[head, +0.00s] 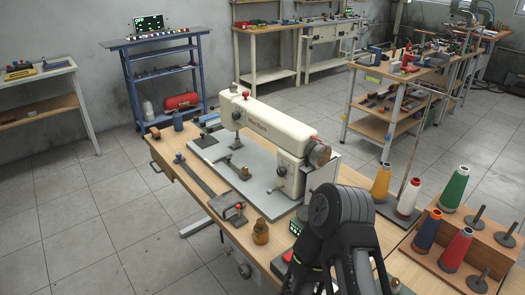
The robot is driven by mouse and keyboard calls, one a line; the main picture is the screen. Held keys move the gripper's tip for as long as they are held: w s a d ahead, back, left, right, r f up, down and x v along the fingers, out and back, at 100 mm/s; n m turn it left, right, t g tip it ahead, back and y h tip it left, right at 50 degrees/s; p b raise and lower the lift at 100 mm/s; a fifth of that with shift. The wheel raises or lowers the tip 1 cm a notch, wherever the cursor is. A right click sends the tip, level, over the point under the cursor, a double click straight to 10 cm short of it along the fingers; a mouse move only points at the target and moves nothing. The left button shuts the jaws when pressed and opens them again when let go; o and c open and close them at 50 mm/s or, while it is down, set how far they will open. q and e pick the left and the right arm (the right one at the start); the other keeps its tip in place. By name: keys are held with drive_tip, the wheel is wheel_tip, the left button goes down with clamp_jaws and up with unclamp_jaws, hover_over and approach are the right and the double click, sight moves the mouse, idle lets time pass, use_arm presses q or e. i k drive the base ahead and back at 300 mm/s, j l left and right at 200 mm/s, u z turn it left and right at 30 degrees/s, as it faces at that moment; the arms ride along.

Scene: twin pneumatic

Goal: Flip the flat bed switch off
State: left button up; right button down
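The flat bed sewing machine (262,122) is cream-white and stands on a grey bed plate (225,168) on a wooden table. I cannot clearly pick out its switch. A grey box with a round knob (244,269) hangs under the table's front edge, and a small box with a green display (296,226) sits on the tabletop near my arm. One dark arm of mine, apparently the right, rises from the bottom and bends back down over the table's right part, hiding what is behind it. Neither gripper shows.
A brown bottle (261,233) and a dark strip (196,175) are on the table's front side. The floor to the left is clear.

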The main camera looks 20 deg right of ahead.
sight(287, 258)
drive_tip(key=z, duration=1.25)
